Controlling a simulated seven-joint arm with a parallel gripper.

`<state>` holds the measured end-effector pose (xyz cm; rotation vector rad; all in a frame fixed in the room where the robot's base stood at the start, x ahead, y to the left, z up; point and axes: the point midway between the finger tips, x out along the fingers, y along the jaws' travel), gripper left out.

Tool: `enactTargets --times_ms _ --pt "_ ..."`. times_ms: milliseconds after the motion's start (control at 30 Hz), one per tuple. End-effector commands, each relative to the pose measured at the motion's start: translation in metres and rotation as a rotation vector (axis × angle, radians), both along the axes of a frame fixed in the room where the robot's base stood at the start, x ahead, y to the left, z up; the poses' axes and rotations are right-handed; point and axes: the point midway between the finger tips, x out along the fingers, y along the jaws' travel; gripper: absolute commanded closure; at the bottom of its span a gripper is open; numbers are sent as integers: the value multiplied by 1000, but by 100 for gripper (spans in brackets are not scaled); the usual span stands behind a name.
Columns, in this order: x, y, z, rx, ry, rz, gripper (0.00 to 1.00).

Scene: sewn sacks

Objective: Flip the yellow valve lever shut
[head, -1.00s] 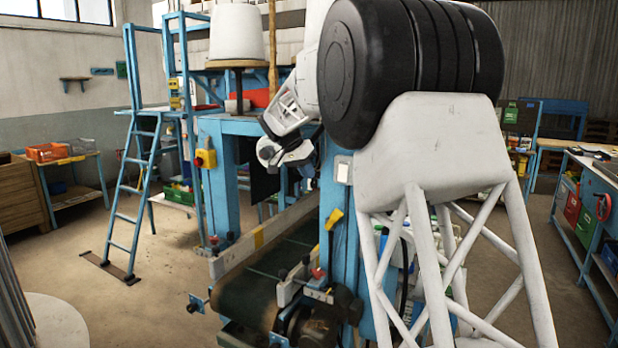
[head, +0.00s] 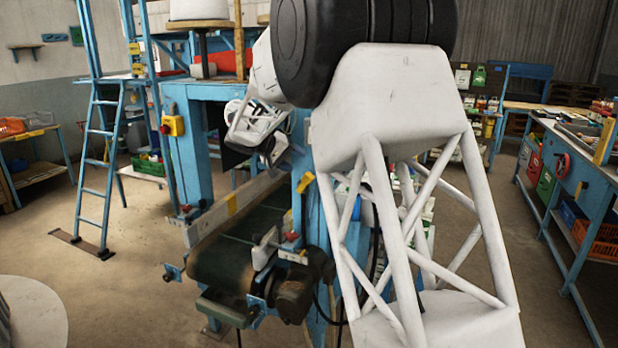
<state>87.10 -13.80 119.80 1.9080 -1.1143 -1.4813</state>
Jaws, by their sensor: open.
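The yellow valve lever (head: 305,182) is small in the head view. It sits slanted on the near blue post of the machine, above the conveyor's near end. My gripper (head: 271,150) is at the end of my white arm, up and to the left of the lever in the picture. It is apart from the lever in the picture, with nothing seen in it. Its fingers are small and dark and partly lost against the wrist. The valve body and pipe behind the lever cannot be made out.
A conveyor belt (head: 235,245) runs below my gripper, with a motor (head: 295,295) at its near end. A yellow switch box (head: 173,126) is on the far blue post. A blue ladder (head: 98,150) stands left. A workbench (head: 575,150) stands right. Floor between is clear.

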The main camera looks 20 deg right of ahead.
Motion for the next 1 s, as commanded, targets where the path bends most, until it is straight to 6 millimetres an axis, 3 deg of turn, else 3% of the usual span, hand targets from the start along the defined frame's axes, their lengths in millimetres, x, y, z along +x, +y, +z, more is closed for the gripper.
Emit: enactTargets --times_ms 300,1000 --pt "-12 -5 -42 -319 303 334 40" --pt "-38 -10 -68 -935 911 877 40"
